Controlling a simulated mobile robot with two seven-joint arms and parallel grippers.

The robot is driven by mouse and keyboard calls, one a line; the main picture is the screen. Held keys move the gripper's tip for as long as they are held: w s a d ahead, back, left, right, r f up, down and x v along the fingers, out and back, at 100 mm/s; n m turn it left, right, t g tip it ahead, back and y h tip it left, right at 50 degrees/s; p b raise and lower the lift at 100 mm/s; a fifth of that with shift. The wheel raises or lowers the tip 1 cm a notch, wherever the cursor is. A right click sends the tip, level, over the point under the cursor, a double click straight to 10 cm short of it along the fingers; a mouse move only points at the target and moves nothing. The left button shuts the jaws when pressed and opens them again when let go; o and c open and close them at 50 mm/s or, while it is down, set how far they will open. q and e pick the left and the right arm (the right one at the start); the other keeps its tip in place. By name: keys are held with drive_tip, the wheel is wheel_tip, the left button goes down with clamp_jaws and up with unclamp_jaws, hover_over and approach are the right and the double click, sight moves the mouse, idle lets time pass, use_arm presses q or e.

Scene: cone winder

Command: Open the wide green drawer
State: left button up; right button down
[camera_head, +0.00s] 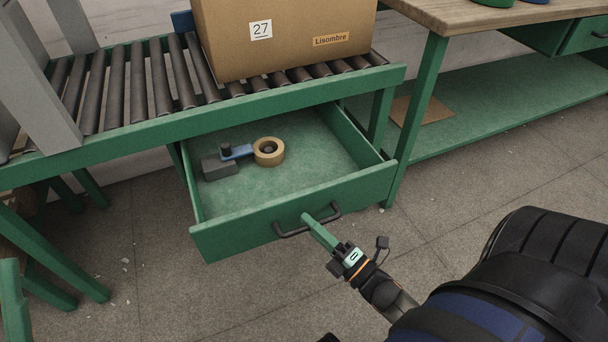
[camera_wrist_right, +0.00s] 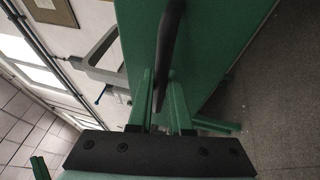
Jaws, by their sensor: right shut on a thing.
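The wide green drawer (camera_head: 310,208) is pulled well out from under the roller conveyor, with its inside in plain view. A dark bar handle (camera_head: 293,233) runs along its front. My right gripper (camera_head: 312,224) is shut on the handle near its middle. In the right wrist view the dark handle (camera_wrist_right: 172,45) passes between the two green fingers (camera_wrist_right: 158,95), with the green drawer front (camera_wrist_right: 215,40) behind it. Inside the drawer lie a tape dispenser with a tan tape roll (camera_head: 269,152) and a grey block (camera_head: 219,168). My left gripper does not show.
A cardboard box (camera_head: 285,35) labelled 27 stands on the roller conveyor (camera_head: 130,90) above the drawer. A wooden-topped green bench (camera_head: 470,15) stands to the right, with a flat brown piece (camera_head: 422,110) on its lower shelf. The floor (camera_head: 240,290) before the drawer is clear.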

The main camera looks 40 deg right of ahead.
drive_tip(key=shift+s+a+p, duration=0.15)
drive_tip(key=shift+s+a, duration=0.05)
drive_tip(key=shift+s, duration=0.6)
drive_tip(key=shift+s+a+p, duration=0.15)
drive_tip(key=shift+s, duration=0.65)
drive_tip(key=c, duration=0.8)
unclamp_jaws()
drive_tip(key=shift+c, duration=0.2)
drive_tip(key=p+v, duration=0.1)
drive_tip(key=v, duration=1.1)
drive_tip(key=shift+s, duration=0.25)
drive_tip(key=shift+w, duration=0.1)
